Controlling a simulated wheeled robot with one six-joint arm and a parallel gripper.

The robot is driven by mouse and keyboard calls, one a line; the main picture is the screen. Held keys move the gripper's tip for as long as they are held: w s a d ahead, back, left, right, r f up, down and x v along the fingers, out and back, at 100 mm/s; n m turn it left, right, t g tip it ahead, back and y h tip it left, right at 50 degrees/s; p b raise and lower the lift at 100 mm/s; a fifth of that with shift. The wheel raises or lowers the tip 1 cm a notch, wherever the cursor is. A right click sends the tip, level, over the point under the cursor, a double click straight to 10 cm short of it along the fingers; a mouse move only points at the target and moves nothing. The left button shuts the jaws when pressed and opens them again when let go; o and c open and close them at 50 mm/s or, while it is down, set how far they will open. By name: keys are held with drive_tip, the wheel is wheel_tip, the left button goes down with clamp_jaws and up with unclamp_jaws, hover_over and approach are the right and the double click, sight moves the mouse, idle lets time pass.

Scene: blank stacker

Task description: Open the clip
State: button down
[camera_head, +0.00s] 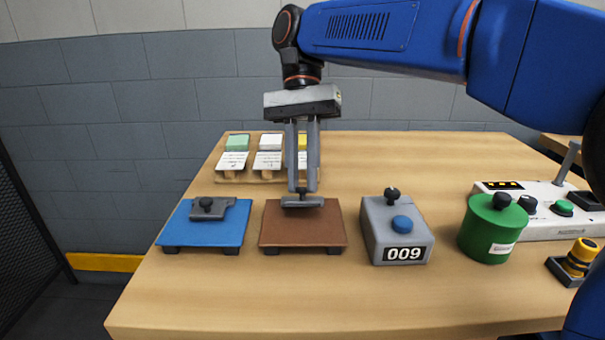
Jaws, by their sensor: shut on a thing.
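A grey clip (303,202) is at the far edge of the brown board (302,230), seen as a flat dark bar. My gripper (302,187) points straight down over it, its fingers close together and shut on the clip. The fingers hide most of the clip's knob, and I cannot tell whether the clip is raised off the board. A second grey clip (221,209) with a black knob (206,204) lies on the blue board (200,235) to the left.
A grey box marked 009 (394,231), a green canister (491,230) and a control panel (535,210) stand to the right. Behind, a wooden rack (237,175) holds coloured pads and cards. The table front (330,300) is clear.

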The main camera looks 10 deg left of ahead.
drive_tip(key=c, duration=1.6)
unclamp_jaws()
drive_tip(key=shift+s, duration=0.1)
